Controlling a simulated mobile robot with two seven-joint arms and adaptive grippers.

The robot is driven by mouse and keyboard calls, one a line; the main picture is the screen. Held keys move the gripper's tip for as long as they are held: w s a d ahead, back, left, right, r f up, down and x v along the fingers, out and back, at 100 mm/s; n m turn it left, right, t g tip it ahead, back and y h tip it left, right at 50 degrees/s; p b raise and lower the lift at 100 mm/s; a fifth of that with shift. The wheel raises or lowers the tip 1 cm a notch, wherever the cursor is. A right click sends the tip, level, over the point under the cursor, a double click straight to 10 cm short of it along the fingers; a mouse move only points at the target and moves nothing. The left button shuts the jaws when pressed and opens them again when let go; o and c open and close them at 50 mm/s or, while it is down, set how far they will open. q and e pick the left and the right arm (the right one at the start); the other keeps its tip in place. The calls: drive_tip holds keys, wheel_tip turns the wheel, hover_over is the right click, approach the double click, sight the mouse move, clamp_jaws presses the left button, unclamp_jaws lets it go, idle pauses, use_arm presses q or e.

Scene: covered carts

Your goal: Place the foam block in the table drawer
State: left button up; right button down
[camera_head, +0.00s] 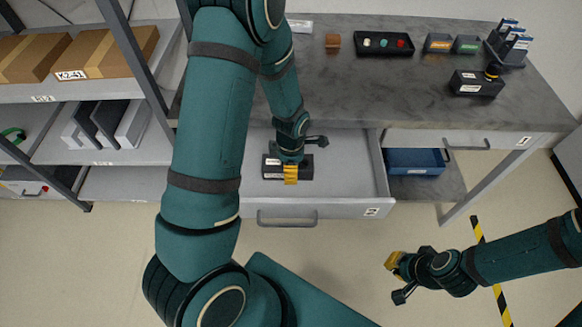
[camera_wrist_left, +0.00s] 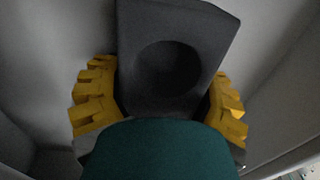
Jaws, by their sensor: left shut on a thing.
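The dark foam block (camera_head: 303,161) is inside the open table drawer (camera_head: 345,175), at its left-middle part. In the left wrist view the block (camera_wrist_left: 170,65) is dark grey with a round hollow in its face. My left gripper (camera_head: 290,174) reaches down into the drawer and is shut on the block, with its yellow fingers on both sides. I cannot tell whether the block touches the drawer floor. My right gripper (camera_head: 395,266) is over the floor, right of the drawer front; its finger gap does not show clearly.
The grey tabletop (camera_head: 400,110) overhangs the drawer's back. It carries a black tray (camera_head: 384,43) and a black box (camera_head: 476,84). A blue bin (camera_head: 414,162) sits on the lower shelf. Shelves with cardboard boxes (camera_head: 110,52) stand left. The front floor is mostly clear.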

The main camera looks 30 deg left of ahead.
use_arm(q)
drive_tip(key=shift+r, duration=0.1)
drive_tip(key=o, duration=1.2)
drive_tip(key=shift+o, duration=0.2)
drive_tip(key=shift+r, duration=0.35)
wheel_tip(320, 180, up, 11)
drive_tip(key=p, duration=0.3)
drive_tip(key=shift+r+p, duration=0.15)
drive_tip(key=shift+p, duration=0.15)
drive_tip(key=shift+r, duration=0.1)
